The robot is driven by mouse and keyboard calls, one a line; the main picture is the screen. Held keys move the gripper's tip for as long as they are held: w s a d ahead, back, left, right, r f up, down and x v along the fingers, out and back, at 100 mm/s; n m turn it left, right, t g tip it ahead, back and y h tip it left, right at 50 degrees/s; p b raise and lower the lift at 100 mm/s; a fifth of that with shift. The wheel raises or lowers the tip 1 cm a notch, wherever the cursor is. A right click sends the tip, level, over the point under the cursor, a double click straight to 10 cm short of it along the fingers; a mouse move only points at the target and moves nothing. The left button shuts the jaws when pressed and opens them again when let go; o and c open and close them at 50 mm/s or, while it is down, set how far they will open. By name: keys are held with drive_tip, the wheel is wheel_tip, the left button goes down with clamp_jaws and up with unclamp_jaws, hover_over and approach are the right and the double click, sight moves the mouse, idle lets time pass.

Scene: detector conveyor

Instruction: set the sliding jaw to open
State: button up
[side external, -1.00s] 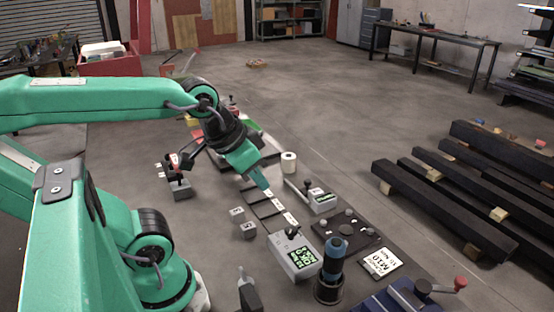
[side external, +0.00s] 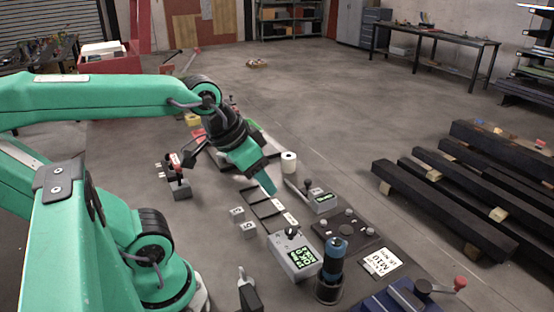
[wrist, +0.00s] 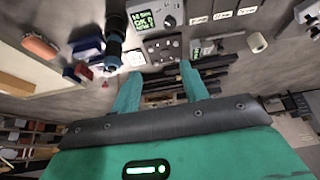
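My gripper (side external: 269,189) hangs above the dark slotted mat, tilted down and away. In the wrist view its two teal fingers (wrist: 158,90) stand apart with nothing between them. A grey device with a long bar, a dark knob and a green display (side external: 322,200) lies just right of my fingertips; it also shows in the wrist view (wrist: 205,46). A blue vise-like block with a red-knobbed crank (side external: 395,299) sits at the bottom right, partly cut off. I cannot tell which of these carries the sliding jaw, nor its position.
A grey box with a green display (side external: 294,258), a black-and-blue cylinder (side external: 331,272), a dark plate with round knobs (side external: 347,230) and a white card (side external: 381,262) crowd the area. A white roll (side external: 289,162) stands behind. Dark beams (side external: 470,190) lie right; open floor lies between.

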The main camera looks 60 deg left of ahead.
drive_tip(key=w+a+r+n+g, duration=0.2)
drive_tip(key=w+a+n, duration=0.1)
drive_tip(key=w, duration=0.5)
drive_tip(key=n+g, duration=0.4)
drive_tip(key=n, duration=0.3)
hover_over(308, 181)
wheel_tip(308, 181, down, 15)
drive_tip(key=shift+d+r, duration=0.1)
drive_tip(key=shift+r, duration=0.05)
drive_tip(key=shift+w+a+f+n, duration=0.1)
drive_tip(key=shift+a+f+n, duration=0.15)
drive_tip(key=shift+f+n, duration=0.05)
drive_tip(key=shift+f, duration=0.15)
drive_tip(key=shift+f, duration=3.8)
